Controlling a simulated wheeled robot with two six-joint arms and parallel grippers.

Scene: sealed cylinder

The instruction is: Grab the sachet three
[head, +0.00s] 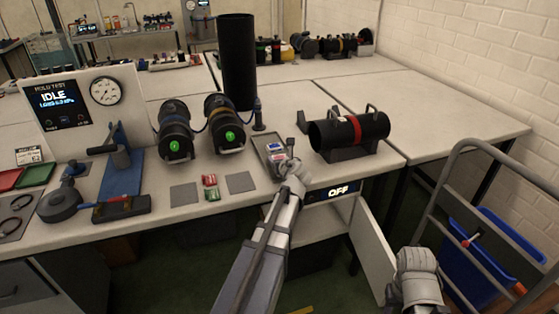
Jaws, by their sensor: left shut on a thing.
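My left gripper (291,168) reaches over the front edge of the workbench to a small grey tray (262,142). It is shut on a small sachet (277,154) with white, blue and red markings at the tray. The fingers hide part of the sachet, and any number on it is too small to read. Two small red-and-green items (210,187) lie left of the tray between flat grey squares. My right gripper (417,262) is low at the right, off the bench and away from the sachet; its fingers cannot be made out.
Two black cylinders with green buttons (174,146) lie left of the tray, with a tall black tube (238,62) behind. A black cylinder with a red band (350,131) rests in a cradle to the right. A trolley frame with a blue bin (490,262) stands right. The right tabletop is clear.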

